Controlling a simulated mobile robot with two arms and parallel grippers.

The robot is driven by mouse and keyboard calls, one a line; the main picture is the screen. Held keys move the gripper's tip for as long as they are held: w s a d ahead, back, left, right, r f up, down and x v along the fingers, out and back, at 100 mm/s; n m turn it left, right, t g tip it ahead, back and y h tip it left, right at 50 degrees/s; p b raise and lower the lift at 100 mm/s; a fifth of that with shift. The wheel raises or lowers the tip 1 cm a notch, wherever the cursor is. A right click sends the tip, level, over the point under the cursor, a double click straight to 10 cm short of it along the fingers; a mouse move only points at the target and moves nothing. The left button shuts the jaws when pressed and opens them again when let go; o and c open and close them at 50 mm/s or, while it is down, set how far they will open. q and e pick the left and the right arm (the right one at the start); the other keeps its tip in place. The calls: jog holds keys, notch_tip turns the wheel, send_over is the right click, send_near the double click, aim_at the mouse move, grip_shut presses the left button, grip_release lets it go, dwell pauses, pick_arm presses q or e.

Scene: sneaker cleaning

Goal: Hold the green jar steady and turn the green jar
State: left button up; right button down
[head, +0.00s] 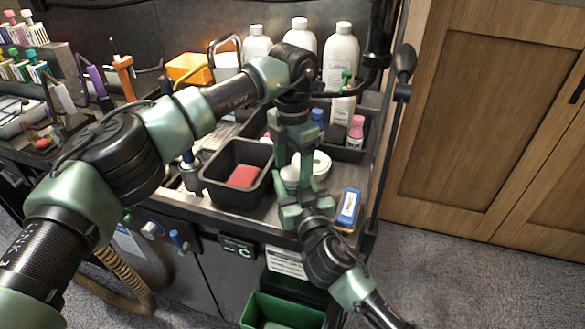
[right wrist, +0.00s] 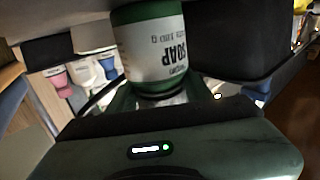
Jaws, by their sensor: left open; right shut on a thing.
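The green jar (right wrist: 150,50) has a white label reading SOAP, upside down in the right wrist view. It sits between the dark fingers of my right gripper (right wrist: 145,60), which is shut on it. In the head view my right gripper (head: 305,200) reaches in from the lower right at the front of the cart top. My left gripper (head: 293,165) points down from above, just beyond the right one, and is open. The two grippers overlap there and hide most of the jar, so I cannot tell whether the left fingers touch it.
A black bin (head: 215,188) with a red sponge (head: 243,175) stands left of the grippers. A white round dish (head: 321,163) is close behind them. A blue and white box (head: 348,207) lies to the right. White bottles (head: 341,60) and a pink-capped bottle (head: 355,131) stand behind.

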pick_arm(q)
notch_tip(320, 180, up, 4)
jog(key=shift+f, duration=0.1)
jog(key=shift+c, duration=0.3)
pick_arm(e)
jog(key=shift+f, duration=0.35)
pick_arm(q)
jog(key=r+m, duration=0.2)
jog(key=m, duration=0.2)
jog(key=r+m, duration=0.1)
jog(key=m, duration=0.1)
jog(key=shift+r, duration=0.15)
jog(key=shift+m, duration=0.3)
notch_tip(320, 180, down, 8)
jog(key=shift+r, duration=0.1)
grip_shut()
jog(key=n, duration=0.6)
jog(key=shift+n, duration=0.3)
pick_arm(e)
jog(key=shift+d, duration=0.1)
